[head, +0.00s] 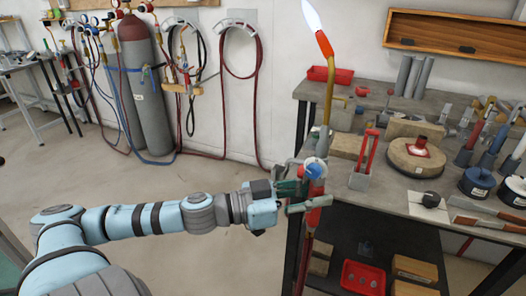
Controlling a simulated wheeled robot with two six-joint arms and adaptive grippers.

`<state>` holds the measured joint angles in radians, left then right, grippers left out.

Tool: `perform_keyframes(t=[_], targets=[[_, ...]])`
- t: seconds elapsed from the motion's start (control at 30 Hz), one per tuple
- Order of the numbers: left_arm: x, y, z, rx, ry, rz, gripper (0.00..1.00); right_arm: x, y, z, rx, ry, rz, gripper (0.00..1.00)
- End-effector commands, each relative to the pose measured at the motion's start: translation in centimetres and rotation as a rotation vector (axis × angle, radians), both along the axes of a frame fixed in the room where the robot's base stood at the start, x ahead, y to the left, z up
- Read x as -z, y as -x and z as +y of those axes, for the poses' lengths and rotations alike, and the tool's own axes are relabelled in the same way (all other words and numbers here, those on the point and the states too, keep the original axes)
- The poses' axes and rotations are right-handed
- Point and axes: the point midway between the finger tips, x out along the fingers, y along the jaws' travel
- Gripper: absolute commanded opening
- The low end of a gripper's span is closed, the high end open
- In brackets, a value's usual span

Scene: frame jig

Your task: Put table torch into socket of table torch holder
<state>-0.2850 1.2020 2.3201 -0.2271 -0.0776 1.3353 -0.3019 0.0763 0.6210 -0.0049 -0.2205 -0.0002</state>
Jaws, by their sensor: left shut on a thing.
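The table torch (328,105) is upright in my left gripper (306,196), with a brass neck, a red tip and a pale blue-white flame at its top. A blue-and-white knob (315,169) and red parts show around the grip, and a hose runs down below. The gripper is shut on the torch's handle, in front of the bench's left edge. What looks like the table torch holder (359,181), a small grey block with red upright prongs, stands on the bench to the right of the torch. Its socket is not clear. My right gripper is not in view.
The grey bench (395,200) carries wooden blocks, a round wooden block (416,158), grey tubes (413,77) and several tools. A red tray (363,277) sits on the lower shelf. Gas cylinders (141,85) and hoses stand at the wall. The floor left of the bench is clear.

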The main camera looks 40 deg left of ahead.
Motion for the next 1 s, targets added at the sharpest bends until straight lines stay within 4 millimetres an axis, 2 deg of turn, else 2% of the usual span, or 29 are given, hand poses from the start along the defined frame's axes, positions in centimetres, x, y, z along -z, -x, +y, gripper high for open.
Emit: perform_keyframes(t=[0.1,0.2,0.3,0.4,0.5,0.67,1.0], targets=[[-0.1,-3.3,4.2,-0.248,0.002,-0.005,0.0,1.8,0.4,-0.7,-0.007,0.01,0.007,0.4],[-0.5,-5.3,8.5,-0.481,0.004,-0.002,0.0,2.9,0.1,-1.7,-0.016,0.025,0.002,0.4],[-0.4,-6.2,12.2,-0.684,0.006,0.004,0.0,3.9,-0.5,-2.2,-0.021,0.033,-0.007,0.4],[-0.1,-6.3,14.9,-0.834,0.005,0.008,0.0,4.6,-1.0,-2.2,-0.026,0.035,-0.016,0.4],[0.2,-6.2,16.4,-0.923,0.002,0.01,0.0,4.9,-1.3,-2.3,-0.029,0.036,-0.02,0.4],[0.3,-6.6,17.2,-0.959,-0.001,0.009,0.0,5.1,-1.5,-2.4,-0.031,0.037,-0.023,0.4],[1.1,-10.5,18.5,-0.957,0.001,0.009,0.0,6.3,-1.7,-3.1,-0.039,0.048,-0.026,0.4]])
